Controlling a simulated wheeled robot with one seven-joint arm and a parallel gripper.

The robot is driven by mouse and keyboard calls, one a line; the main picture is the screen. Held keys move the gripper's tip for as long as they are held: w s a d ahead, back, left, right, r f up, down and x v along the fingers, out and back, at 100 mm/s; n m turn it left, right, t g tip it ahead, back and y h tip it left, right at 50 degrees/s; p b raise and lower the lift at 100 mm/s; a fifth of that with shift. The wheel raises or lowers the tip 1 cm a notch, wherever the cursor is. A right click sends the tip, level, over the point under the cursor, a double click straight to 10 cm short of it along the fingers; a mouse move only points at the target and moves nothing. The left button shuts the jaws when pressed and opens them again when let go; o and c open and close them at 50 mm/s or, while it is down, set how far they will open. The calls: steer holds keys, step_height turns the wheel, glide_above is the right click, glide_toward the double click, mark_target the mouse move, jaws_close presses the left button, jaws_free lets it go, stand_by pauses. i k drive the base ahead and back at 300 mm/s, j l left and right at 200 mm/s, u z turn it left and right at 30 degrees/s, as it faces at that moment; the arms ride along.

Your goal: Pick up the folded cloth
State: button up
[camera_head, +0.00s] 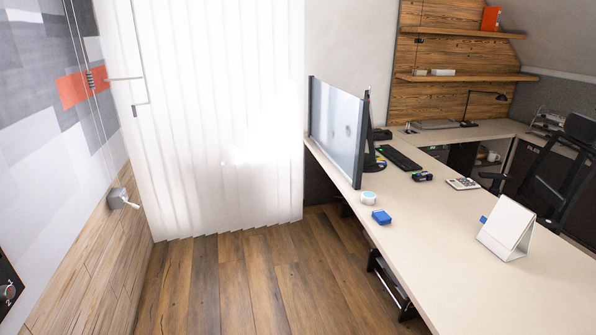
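A small blue, flat, square-edged item (381,217) lies on the near left edge of the long desk (450,250). It looks like the folded cloth, but it is too small to be sure. A second bit of blue (483,219) shows beside the white tent-shaped desk calendar (506,228), which may hide part of it. My gripper is not in view.
A white and light-blue round item (368,197) stands just behind the blue square. A desk divider (337,130), monitor, keyboard (399,159), small black item (422,176) and calculator (463,183) are farther back. An office chair (562,175) is at right. Wooden floor (255,285) left of the desk is clear.

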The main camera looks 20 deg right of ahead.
mark_target(381, 217)
steer(key=i+z, duration=0.1)
steer(key=i, duration=0.9)
steer(key=i+j+z, duration=0.1)
steer(key=i, duration=0.85)
steer(key=i+z, duration=0.4)
steer(key=i+j+z, duration=0.15)
steer(key=i+z, duration=0.3)
steer(key=i, duration=0.15)
steer(key=i+l+z, duration=0.1)
steer(key=i+z, duration=0.5)
steer(key=z, duration=0.2)
